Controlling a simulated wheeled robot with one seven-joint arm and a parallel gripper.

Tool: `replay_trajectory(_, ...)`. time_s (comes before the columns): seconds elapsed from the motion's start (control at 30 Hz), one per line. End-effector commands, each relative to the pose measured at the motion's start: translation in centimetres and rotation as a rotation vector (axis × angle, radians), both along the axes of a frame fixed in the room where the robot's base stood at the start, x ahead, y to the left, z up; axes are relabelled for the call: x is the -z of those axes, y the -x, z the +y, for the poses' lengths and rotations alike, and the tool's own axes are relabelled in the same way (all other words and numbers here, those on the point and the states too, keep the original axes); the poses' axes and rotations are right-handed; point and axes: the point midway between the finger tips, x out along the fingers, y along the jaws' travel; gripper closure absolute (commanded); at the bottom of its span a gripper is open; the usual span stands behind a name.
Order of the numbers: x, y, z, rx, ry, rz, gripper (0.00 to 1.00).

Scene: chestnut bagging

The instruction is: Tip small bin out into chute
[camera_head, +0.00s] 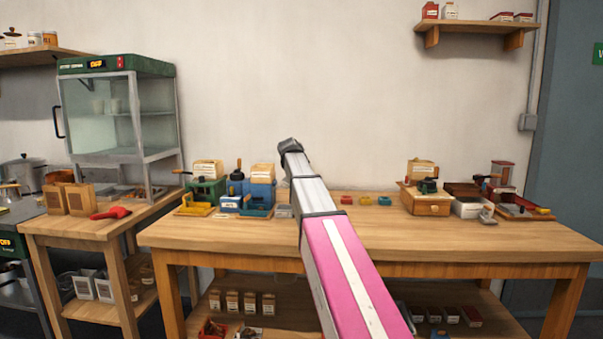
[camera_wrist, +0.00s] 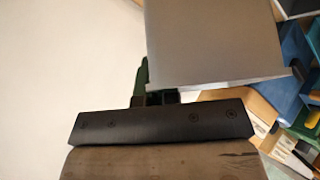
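My arm reaches over the main table in the head view, and its dark end (camera_head: 290,147) is above the table's back edge. The gripper fingers are hidden there. In the wrist view, small dark blocks at my gripper (camera_wrist: 156,99) sit behind a black bar. A plain grey panel (camera_wrist: 215,45) fills the upper middle, close to the camera; I cannot tell whether it is the small bin or whether it is held. A green machine (camera_head: 207,190) and a blue machine (camera_head: 262,188), with trays in front, stand left of my arm. I cannot identify the chute surely.
The wooden table (camera_head: 400,237) has clear room at its front. A wooden drawer box (camera_head: 425,198) and a white bin (camera_head: 467,208) stand further right. A glass cabinet (camera_head: 115,110) stands at left.

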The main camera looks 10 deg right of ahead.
Motion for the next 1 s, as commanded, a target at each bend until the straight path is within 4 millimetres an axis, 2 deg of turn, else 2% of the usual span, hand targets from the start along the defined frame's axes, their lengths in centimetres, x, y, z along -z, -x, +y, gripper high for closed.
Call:
replay_trajectory(0.33,0.1,0.4,1.5,-0.002,0.327,-0.070,1.00)
replay_trajectory(1.0,2.6,1.1,5.1,-0.001,0.883,-0.187,1.00)
